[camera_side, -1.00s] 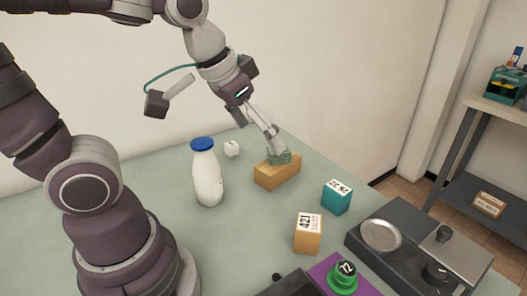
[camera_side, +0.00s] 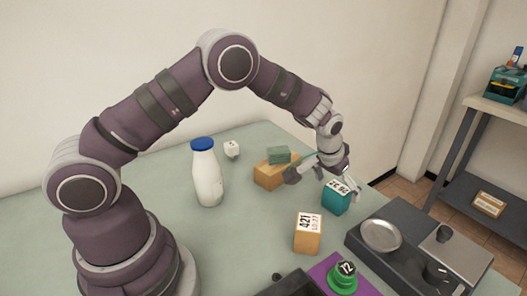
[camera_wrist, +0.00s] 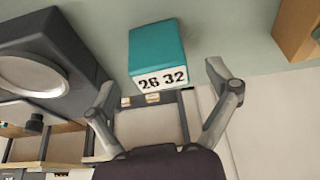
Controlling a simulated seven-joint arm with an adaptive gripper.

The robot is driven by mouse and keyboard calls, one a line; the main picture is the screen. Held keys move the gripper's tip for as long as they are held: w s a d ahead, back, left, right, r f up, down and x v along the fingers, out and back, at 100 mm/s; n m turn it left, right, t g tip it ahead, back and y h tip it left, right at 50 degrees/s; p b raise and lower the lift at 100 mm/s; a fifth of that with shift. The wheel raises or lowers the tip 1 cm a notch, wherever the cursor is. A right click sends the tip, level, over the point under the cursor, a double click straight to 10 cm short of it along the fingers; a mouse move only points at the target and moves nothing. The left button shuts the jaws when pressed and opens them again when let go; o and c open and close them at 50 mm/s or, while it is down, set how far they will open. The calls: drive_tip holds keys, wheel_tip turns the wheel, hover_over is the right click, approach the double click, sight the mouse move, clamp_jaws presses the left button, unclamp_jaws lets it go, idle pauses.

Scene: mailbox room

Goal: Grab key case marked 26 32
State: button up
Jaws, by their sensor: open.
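The teal key case (camera_side: 336,200) stands on the green table, with a white label on one face. In the wrist view the key case (camera_wrist: 158,55) shows the label 26 32. My gripper (camera_side: 325,178) is open, close above the case in the side view and partly in front of its top. In the wrist view my gripper (camera_wrist: 164,88) has its two fingers spread wide. The case lies ahead of the fingertips, and nothing is held between them.
An orange case marked 421 (camera_side: 307,236) stands nearby. A dark scale (camera_side: 420,243) with a round pan (camera_side: 381,235) is to the right. A wooden block (camera_side: 268,174) bears a small green block (camera_side: 279,155). A milk bottle (camera_side: 207,176) stands left.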

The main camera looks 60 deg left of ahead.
drive_tip(key=x, duration=0.2)
drive_tip(key=shift+w+f, duration=0.15)
drive_tip(key=shift+f, duration=0.1)
drive_tip(key=c, duration=1.3)
drive_tip(key=shift+r, duration=0.15)
